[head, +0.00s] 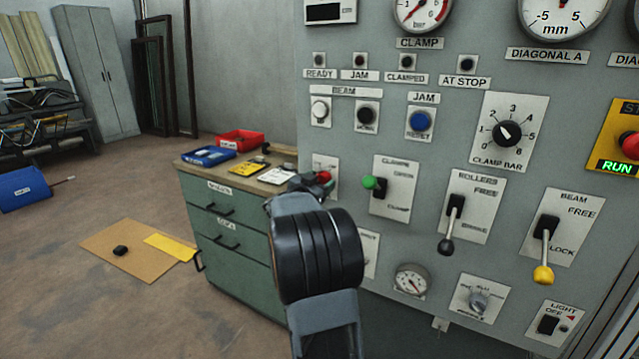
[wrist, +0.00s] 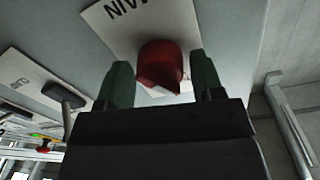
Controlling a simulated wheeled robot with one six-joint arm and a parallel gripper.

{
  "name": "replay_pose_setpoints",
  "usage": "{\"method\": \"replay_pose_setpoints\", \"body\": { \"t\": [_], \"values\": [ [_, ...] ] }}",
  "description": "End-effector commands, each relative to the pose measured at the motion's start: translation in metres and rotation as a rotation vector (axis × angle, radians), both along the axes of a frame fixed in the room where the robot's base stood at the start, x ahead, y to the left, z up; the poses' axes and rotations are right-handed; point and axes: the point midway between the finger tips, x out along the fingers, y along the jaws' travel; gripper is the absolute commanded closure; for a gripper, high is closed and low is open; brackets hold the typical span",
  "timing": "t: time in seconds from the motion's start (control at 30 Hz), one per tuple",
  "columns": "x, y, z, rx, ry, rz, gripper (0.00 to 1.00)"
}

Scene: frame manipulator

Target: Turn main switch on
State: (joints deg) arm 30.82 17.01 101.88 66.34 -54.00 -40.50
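The main switch is a red knob (wrist: 160,66) on a pale plate (wrist: 112,22) whose upside-down label reads MAIN in the wrist view. In the head view its red part (head: 324,176) shows on the grey panel, partly hidden by my arm. My gripper (wrist: 162,80) is at the knob, with one green finger on each side of it. The fingers stand apart, and slim gaps seem to show beside the knob. In the head view my gripper (head: 304,182) is small and mostly blocked by my own wrist.
The clamp lever with a green ball (head: 370,183) sits just right of the switch. Further right are the rollers lever (head: 449,228) and the yellow-tipped beam lever (head: 544,255). A green drawer cabinet (head: 235,240) with trays on top stands at the left. Open floor lies beyond.

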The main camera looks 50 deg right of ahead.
Motion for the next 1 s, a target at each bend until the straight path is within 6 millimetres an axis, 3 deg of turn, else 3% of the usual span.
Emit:
{"method": "replay_pose_setpoints", "body": {
  "t": [0.4,0.67,1.0],
  "values": [
    [0.0000,0.0002,-0.0001,0.000,0.000,0.000,0.77],
    [0.0000,0.0003,-0.0004,0.011,-0.042,-0.001,0.77],
    [0.0002,0.0002,-0.0012,0.071,-0.287,0.000,0.77]
  ]
}}
